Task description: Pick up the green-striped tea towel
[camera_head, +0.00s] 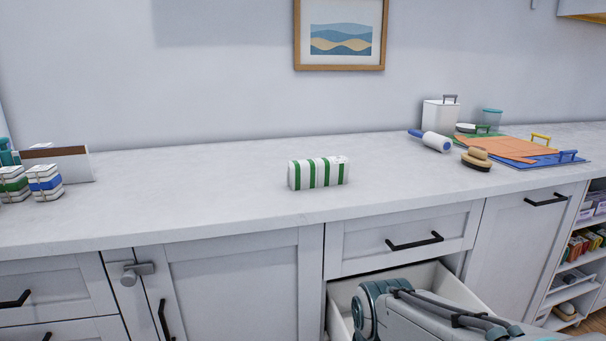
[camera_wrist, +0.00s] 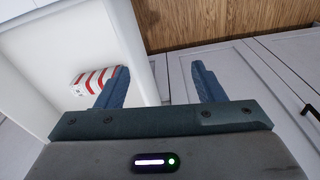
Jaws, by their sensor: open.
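The green-striped tea towel (camera_head: 318,173) is a white folded block with green bands, standing on the countertop near the middle of the head view. It is not in the wrist view. My gripper (camera_wrist: 160,72) is open and empty in the wrist view, low by the open drawer and apart from the towel. In the head view my arm crosses the drawer below the counter, and the gripper itself is not seen there.
A red-striped folded cloth (camera_wrist: 97,80) lies in the white drawer (camera_head: 447,287), behind my left finger. A brush (camera_head: 477,159) and lint roller (camera_head: 432,140) lie right. Counter around the towel is clear.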

